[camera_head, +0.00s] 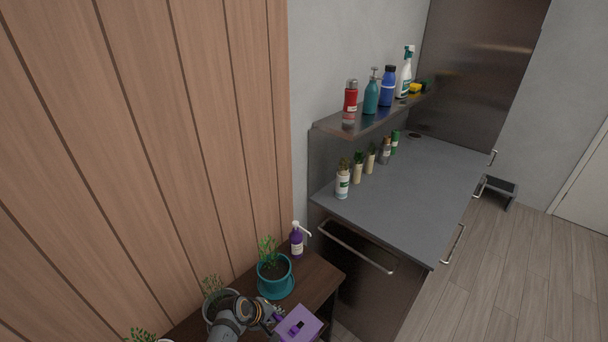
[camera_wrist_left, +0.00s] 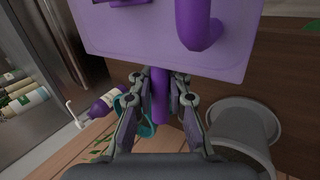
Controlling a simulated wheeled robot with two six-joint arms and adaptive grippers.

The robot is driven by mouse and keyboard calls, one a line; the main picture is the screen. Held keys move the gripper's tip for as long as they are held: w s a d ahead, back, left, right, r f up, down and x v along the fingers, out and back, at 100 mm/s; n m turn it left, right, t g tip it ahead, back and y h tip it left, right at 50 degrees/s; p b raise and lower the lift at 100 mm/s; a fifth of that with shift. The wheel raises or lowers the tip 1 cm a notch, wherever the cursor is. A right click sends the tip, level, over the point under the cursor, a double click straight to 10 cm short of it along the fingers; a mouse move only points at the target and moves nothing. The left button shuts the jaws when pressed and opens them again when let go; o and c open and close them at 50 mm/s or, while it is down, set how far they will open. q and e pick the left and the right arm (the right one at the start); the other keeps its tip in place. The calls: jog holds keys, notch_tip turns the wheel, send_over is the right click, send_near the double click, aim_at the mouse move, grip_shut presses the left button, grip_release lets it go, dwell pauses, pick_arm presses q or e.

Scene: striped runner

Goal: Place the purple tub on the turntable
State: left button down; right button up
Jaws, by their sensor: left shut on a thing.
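The purple tub (camera_head: 300,325) is at the bottom edge of the head view, over the front of a dark wooden surface. It also fills the top of the left wrist view (camera_wrist_left: 130,38), with a curved purple handle on its face. My left gripper (camera_wrist_left: 160,82) is shut on a narrow purple part of the tub. In the head view the left gripper (camera_head: 278,317) reaches the tub from the left. The lower part of the tub is cut off by the frame. I cannot make out a turntable in either view. My right gripper is out of view.
The dark wooden surface (camera_head: 318,272) holds a teal pot with a plant (camera_head: 275,284) and a purple pump bottle (camera_head: 297,243) beyond the tub. A grey counter (camera_head: 410,185) stands to the right, with several bottles along its back and on a shelf above.

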pick_arm(q)
jog(key=s+a+r+m+g+h+b, duration=0.2)
jog(key=s+a+r+m+g+b, duration=0.1)
jog(key=r+m+b, duration=0.6)
jog(key=a+r+g+b, duration=0.1)
jog(key=a+b, duration=0.1)
jog(key=shift+s+a+r+g+b, duration=0.15)
jog(key=shift+a+r+g+b, duration=0.05)
jog(key=shift+a+g+b, duration=0.2)
jog(key=shift+f, duration=0.15)
